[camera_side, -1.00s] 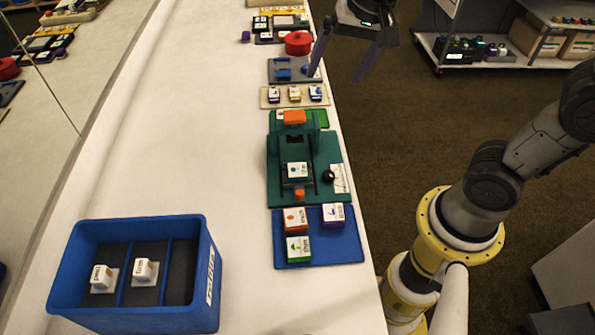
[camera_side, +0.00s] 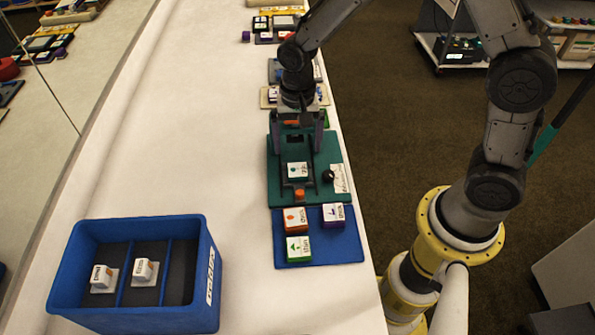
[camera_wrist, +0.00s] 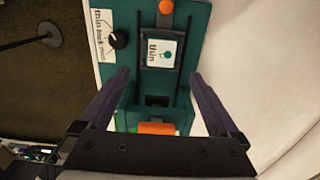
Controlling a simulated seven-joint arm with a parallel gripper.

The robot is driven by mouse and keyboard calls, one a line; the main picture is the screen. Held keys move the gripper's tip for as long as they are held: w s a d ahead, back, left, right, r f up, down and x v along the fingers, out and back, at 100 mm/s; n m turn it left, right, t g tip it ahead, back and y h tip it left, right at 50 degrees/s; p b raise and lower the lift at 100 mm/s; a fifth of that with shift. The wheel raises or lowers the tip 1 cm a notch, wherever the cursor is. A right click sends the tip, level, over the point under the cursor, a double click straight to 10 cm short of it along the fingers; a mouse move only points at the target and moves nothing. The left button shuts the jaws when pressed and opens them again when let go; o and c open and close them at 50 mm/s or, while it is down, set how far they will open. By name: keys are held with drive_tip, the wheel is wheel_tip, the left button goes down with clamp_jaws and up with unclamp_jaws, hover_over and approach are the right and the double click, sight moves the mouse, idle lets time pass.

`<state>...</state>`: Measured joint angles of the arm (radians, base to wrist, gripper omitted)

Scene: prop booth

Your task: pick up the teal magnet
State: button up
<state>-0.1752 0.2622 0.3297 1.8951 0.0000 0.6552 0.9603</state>
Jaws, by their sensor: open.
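The teal magnet (camera_side: 297,170), a small block with a white label and teal mark, sits in the dark slide of the green fixture (camera_side: 332,193). In the wrist view the magnet (camera_wrist: 158,52), its label reading "thin", lies just beyond the fingertips. My gripper (camera_side: 297,135) is open and empty over the back part of the fixture, with its fingers spread to either side. In the wrist view my gripper (camera_wrist: 159,76) shows its two fingers well apart, with the magnet centred between them but farther out. Their height above the fixture is hard to tell.
The fixture has a black knob (camera_side: 328,175) and an orange knob (camera_side: 299,195) near the magnet. A blue plate (camera_side: 327,249) in front holds orange, purple and green blocks. A blue bin (camera_side: 140,318) at front left has dividers and two white pieces. The white table's left side is clear.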

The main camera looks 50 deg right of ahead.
sight(297, 168)
drive_tip(key=shift+s+a+f, duration=0.1)
drive_tip(key=shift+a+f, duration=0.05)
drive_tip(key=shift+f, duration=1.45)
drive_tip(key=shift+s+a+f, duration=0.1)
drive_tip(key=shift+a+f, duration=0.05)
drive_tip(key=shift+f, duration=1.45)
clamp_jaws()
drive_tip(key=shift+w+r, duration=0.1)
